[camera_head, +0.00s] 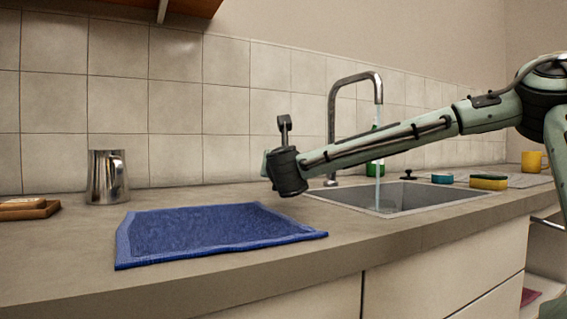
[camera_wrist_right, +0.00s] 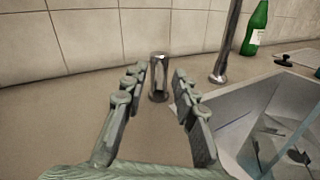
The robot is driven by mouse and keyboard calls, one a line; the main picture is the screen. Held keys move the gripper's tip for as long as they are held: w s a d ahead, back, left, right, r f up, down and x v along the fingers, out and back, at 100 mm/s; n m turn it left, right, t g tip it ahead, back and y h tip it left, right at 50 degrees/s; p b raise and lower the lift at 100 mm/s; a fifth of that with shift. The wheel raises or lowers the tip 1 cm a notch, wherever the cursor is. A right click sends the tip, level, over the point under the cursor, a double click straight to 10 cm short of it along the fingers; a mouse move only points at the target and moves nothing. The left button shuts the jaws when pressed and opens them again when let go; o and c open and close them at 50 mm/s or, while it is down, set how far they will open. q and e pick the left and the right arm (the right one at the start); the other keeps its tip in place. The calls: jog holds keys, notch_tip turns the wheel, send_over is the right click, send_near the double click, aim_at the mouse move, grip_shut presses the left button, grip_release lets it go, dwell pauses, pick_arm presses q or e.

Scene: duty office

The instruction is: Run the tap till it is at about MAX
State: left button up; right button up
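The chrome tap (camera_head: 331,130) stands behind the sink, and a thin stream of water (camera_head: 377,165) falls from its spout into the sink (camera_head: 420,197). The base of the tap's column also shows in the right wrist view (camera_wrist_right: 226,55). A short chrome post (camera_wrist_right: 158,80) stands left of it on the counter. My right gripper (camera_wrist_right: 160,74) is open, with its fingers on either side of the post and gaps showing. In the head view my wrist hides the post. I see no MAX mark. My left gripper is not in view.
A metal jug (camera_head: 105,178) stands on the counter at the left, beside a blue mat (camera_head: 210,232). A green bottle (camera_wrist_right: 256,28) stands behind the sink. A yellow sponge (camera_head: 488,182), a blue-green item (camera_head: 442,178) and a yellow cup (camera_head: 531,161) are to the right.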

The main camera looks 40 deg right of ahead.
jog(key=v, duration=1.2)
dwell(6.8)
